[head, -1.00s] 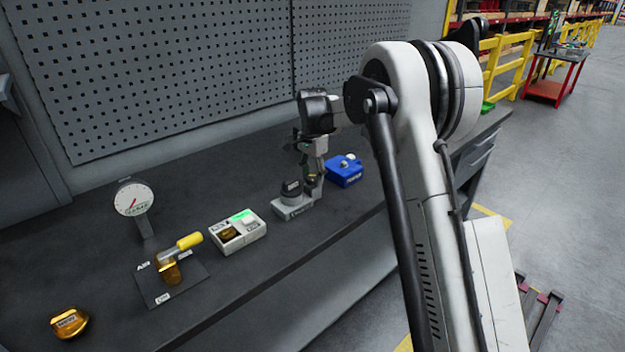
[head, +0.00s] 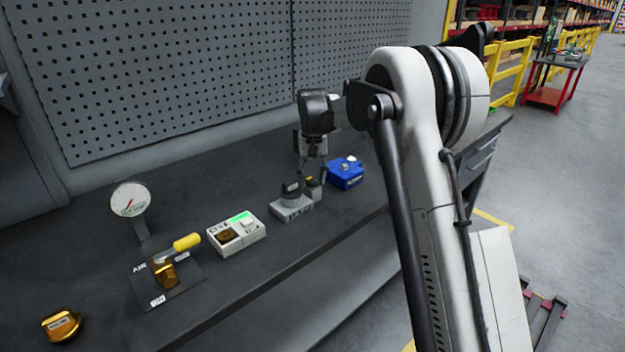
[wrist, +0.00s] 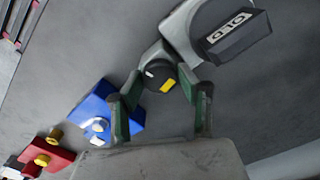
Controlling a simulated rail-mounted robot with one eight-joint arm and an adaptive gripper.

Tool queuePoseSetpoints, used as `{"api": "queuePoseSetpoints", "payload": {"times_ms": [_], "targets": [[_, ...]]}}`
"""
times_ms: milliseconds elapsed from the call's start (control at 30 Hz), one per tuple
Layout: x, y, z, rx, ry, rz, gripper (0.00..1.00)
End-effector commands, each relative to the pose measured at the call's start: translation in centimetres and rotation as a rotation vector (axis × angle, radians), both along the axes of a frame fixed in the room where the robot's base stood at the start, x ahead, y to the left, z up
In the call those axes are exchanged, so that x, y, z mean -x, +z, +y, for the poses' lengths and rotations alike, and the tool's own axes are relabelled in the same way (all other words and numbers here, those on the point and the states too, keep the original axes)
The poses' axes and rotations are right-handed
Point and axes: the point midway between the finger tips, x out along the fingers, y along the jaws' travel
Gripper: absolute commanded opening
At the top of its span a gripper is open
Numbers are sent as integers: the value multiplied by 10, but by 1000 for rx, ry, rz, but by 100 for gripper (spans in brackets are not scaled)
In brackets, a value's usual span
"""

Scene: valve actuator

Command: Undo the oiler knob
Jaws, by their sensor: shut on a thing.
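The oiler is a grey unit with a black labelled block on the bench; its grey base (head: 290,212) shows in the head view and its grey body (wrist: 183,35) in the wrist view. The oiler knob (wrist: 160,74) is round and black with a yellow patch and a small white mark. My gripper (wrist: 161,80) points down at it, with one green-padded finger on either side, shut on the knob. In the head view my gripper (head: 313,178) stands over the right end of the oiler, and its fingers partly hide the knob.
A blue box (head: 345,175) stands close to the right of the oiler. A pegboard wall stands behind.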

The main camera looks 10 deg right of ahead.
Motion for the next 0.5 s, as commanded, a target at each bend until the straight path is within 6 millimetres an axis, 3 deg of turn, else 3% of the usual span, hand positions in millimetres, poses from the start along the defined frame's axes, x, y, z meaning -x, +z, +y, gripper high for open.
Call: {"api": "queuePoseSetpoints", "payload": {"times_ms": [500], "targets": [[0, 0, 0, 0, 490, -2, 9]]}}
